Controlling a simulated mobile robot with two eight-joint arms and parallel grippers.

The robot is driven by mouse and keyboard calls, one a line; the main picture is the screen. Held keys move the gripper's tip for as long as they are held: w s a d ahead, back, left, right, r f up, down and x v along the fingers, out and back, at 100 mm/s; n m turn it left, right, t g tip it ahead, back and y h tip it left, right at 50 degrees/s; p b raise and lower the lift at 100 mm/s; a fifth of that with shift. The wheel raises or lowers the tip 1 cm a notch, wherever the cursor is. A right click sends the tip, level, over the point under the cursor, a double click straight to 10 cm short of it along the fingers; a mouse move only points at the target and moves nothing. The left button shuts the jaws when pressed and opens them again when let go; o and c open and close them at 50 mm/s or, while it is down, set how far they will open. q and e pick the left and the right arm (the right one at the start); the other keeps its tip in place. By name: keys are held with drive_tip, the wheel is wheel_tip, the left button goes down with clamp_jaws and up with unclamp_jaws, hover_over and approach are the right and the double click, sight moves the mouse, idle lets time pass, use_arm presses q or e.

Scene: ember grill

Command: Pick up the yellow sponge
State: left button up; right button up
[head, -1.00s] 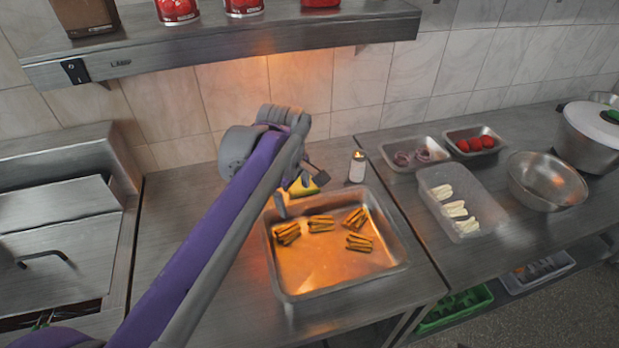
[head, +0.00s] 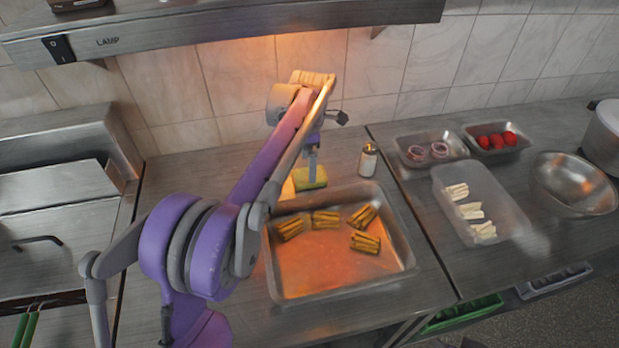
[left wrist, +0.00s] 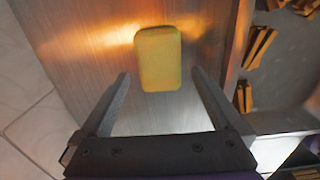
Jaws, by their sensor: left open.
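The yellow sponge (left wrist: 158,58) lies flat on the steel counter in the left wrist view, centred ahead of the jaws. In the head view the sponge (head: 312,181) lies behind the metal tray, partly hidden by my left gripper. My left gripper (head: 312,172) reaches down over the sponge. In the left wrist view the left gripper (left wrist: 160,85) is open and empty, its two fingers spread wider than the sponge, with the sponge mostly beyond the tips. My right gripper is not in view.
A metal tray (head: 338,289) with several stacks of brown sticks stands just in front of the sponge. A small shaker (head: 368,160) stands to the right. The lamp shelf (head: 220,27) hangs above. Tiled wall closes the back.

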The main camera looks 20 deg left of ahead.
use_arm(q)
wheel_tip(320, 180, down, 5)
drive_tip(key=shift+w+d+r, duration=0.1)
drive_tip(key=c, duration=1.3)
wheel_tip(320, 180, up, 10)
drive_tip(key=shift+r+p, duration=0.1)
drive_tip(key=shift+p, duration=0.2)
